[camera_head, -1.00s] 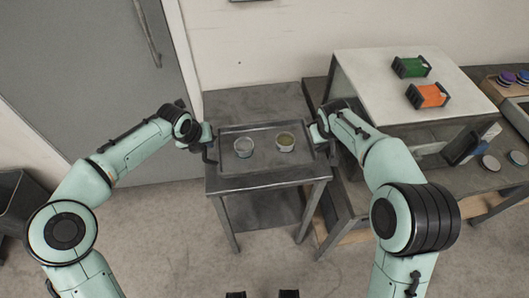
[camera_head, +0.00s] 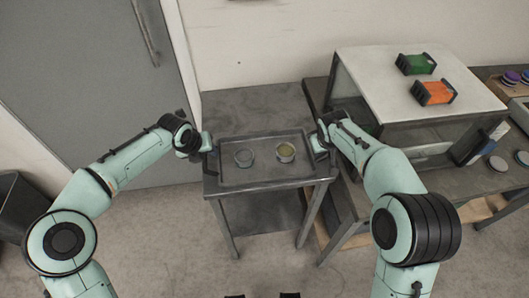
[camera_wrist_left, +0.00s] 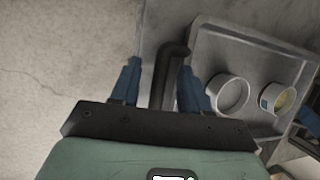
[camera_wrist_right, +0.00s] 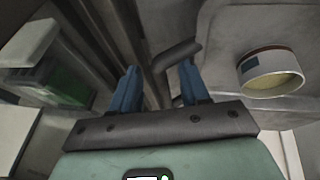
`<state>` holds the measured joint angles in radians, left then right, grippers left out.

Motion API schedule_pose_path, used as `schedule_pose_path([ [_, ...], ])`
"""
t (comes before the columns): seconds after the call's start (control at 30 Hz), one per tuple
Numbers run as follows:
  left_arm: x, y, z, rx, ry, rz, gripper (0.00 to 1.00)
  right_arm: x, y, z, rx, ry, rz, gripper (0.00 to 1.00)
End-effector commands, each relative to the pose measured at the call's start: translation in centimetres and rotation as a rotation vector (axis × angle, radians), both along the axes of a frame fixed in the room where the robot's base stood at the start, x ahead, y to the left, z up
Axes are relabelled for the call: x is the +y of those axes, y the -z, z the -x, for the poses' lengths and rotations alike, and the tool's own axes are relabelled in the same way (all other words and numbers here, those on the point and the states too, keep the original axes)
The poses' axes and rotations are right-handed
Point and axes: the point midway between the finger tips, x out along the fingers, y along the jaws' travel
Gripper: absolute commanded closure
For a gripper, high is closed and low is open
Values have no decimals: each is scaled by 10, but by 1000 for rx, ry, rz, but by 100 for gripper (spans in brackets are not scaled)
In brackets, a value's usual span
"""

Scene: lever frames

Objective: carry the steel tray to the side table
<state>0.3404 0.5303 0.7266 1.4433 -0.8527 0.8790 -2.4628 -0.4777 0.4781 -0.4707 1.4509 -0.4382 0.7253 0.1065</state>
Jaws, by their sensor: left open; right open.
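The steel tray (camera_head: 265,178) lies on the small grey side table (camera_head: 250,105), near its front edge. Two round tins stand on it: a left tin (camera_head: 244,158) and a right tin (camera_head: 286,152) with yellowish contents. My left gripper (camera_head: 209,151) is at the tray's left end. In the left wrist view its open fingers (camera_wrist_left: 156,75) stand either side of a dark bent handle (camera_wrist_left: 170,70), with gaps. My right gripper (camera_head: 321,144) is at the right end. In the right wrist view its open fingers (camera_wrist_right: 160,80) straddle the other handle (camera_wrist_right: 178,54).
A workbench (camera_head: 430,185) with a pale box-like cabinet (camera_head: 400,85) stands close on the right. A green item (camera_head: 416,64) and an orange item (camera_head: 433,92) lie on the cabinet. A grey door (camera_head: 85,75) is at left. The table's back part is bare.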

Motion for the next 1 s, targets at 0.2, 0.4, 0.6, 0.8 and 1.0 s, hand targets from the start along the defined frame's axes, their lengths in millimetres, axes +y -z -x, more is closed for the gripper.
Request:
schedule_pose_path([
  [0.2, 3, -19, 7, -2, -2, -2, 55, 0, 0, 0, 0, 0, 0, 54],
  [0.4, 9, -58, 23, -5, -2, -2, 55, 0, 0, 0, 0, 0, 0, 54],
  [0.6, 14, -92, 38, -4, -2, -1, 55, 0, 0, 0, 0, 0, -1, 54],
  [0.8, 16, -108, 45, -1, -1, -1, 55, 1, -1, 0, 0, 0, -1, 54],
  [1.0, 16, -110, 46, 1, 0, 0, 55, 4, -20, 8, -3, -2, -3, 54],
])
